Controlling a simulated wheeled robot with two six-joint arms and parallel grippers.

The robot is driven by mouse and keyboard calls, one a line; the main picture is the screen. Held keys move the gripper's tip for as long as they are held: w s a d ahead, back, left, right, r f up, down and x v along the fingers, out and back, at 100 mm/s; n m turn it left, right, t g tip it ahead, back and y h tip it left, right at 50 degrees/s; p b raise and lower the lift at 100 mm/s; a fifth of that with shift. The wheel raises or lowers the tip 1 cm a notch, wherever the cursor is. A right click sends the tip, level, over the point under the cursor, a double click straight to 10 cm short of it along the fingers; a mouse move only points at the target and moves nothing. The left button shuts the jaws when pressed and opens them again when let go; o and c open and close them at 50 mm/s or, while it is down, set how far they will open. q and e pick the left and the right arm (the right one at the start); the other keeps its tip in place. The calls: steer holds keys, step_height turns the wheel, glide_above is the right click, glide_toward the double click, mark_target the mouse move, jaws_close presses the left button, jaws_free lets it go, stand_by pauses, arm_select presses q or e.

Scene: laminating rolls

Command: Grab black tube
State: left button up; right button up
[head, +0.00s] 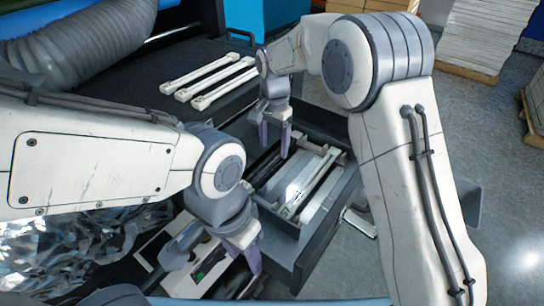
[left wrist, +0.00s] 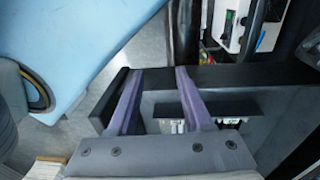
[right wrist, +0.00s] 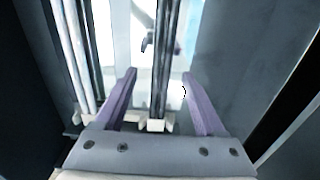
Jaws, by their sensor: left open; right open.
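A long black tube (right wrist: 161,85) runs lengthwise in the right wrist view, with a white end piece at its near end. My right gripper (right wrist: 159,75) is open, with one finger on each side of the tube in that view; I cannot tell whether they touch it. In the head view my right gripper (head: 274,150) points down over the left part of the dark open drawer (head: 340,195). My left gripper (head: 213,262) is open and empty in front of the drawer, and it also shows in the left wrist view (left wrist: 158,72).
White bars (head: 312,185) lie in the drawer beside the right gripper. Several white bars (head: 210,80) lie on the dark top behind. Crumpled clear film (head: 70,245) is at the lower left. A white and black device (head: 205,265) sits beneath my left gripper.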

mark_target(272, 157)
steer(key=shift+s+a+f+p, duration=0.15)
steer(key=shift+f+p, duration=0.3)
steer(key=shift+f, duration=1.3)
jaws_close()
arm_select(q)
steer(key=shift+r, duration=0.8)
arm_select(e)
steer(key=shift+r, duration=0.1)
